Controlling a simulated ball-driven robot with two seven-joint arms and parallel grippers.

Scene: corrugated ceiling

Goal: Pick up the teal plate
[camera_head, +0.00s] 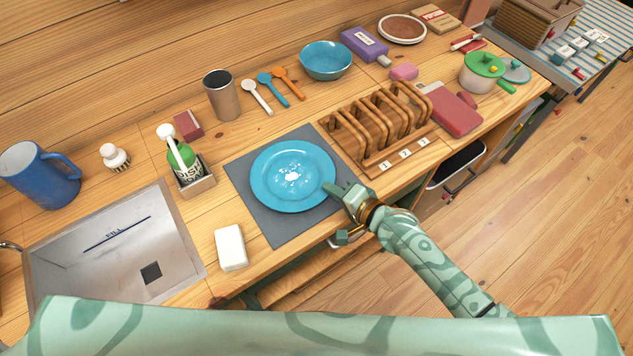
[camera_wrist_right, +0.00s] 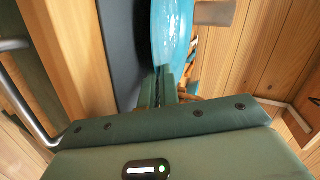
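The teal plate (camera_head: 318,163) lies face up over the dark grey mat (camera_head: 255,205), with a patch of white specks at its middle. My right gripper (camera_head: 332,190) reaches in from the lower right to the plate's near right rim. In the right wrist view, its two fingers (camera_wrist_right: 165,86) are close together at the edge of the plate (camera_wrist_right: 171,30) and look shut on the rim. The plate looks level; I cannot tell whether it touches the mat. My left gripper is not in view.
A wooden rack (camera_head: 385,125) stands close to the plate's right. A white block (camera_head: 230,247) and the metal sink (camera_head: 110,255) lie to the left, with a green soap bottle (camera_head: 183,160). A teal bowl (camera_head: 326,61) and spoons are behind. The counter's front edge is near the gripper.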

